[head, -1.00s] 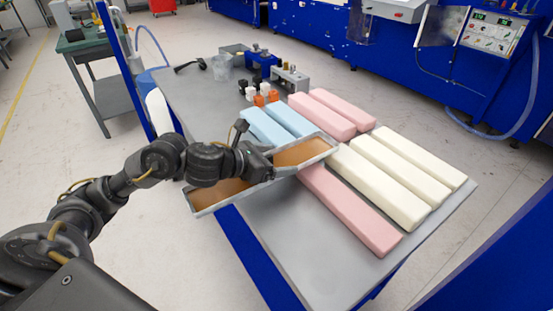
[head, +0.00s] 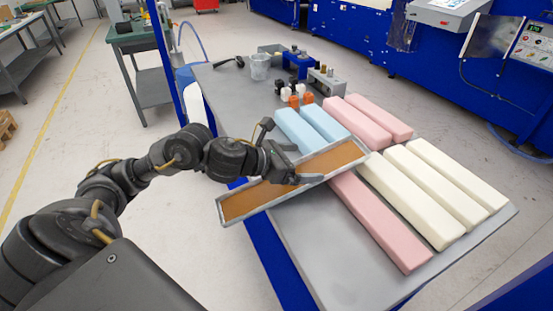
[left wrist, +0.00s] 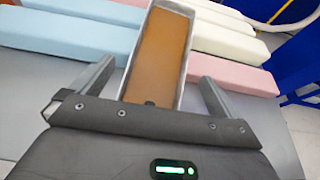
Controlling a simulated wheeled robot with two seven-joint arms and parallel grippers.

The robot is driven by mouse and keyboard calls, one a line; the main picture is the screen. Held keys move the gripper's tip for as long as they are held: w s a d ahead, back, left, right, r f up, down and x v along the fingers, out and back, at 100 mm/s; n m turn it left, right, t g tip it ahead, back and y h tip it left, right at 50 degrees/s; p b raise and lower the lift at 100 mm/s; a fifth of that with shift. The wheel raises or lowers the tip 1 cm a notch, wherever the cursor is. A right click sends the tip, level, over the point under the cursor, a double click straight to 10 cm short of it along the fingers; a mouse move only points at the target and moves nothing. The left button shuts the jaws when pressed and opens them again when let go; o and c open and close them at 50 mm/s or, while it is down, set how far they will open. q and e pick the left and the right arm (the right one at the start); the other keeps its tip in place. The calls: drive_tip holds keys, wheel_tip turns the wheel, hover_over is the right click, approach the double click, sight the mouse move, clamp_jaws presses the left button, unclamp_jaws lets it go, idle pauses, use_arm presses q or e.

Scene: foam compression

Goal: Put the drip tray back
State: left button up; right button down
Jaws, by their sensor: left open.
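The drip tray (head: 246,202) is a long, shallow grey metal tray with an orange-brown inside. It lies slantwise across the table's left edge, its left end sticking out past the edge. Its right end is by the blue and pink foam blocks; I cannot tell whether it rests on them. My left gripper (head: 299,164) is open over the tray's middle, a finger on each side. In the left wrist view the tray (left wrist: 160,55) runs between the spread fingers of the left gripper (left wrist: 155,80), with gaps on both sides. My right gripper is not in view.
On the grey table (head: 300,255) lie blue blocks (head: 325,122), pink blocks (head: 380,220) and cream blocks (head: 450,185). Small fixtures (head: 325,82) and a clear cup (head: 260,67) stand at the back. The table's near left corner is bare.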

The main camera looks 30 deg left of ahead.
use_arm(q)
drive_tip(key=v, duration=0.4)
drive_tip(key=shift+s+a, duration=0.2)
drive_tip(key=shift+s, duration=0.05)
drive_tip(key=p+v, duration=0.5)
drive_tip(key=p, duration=0.1)
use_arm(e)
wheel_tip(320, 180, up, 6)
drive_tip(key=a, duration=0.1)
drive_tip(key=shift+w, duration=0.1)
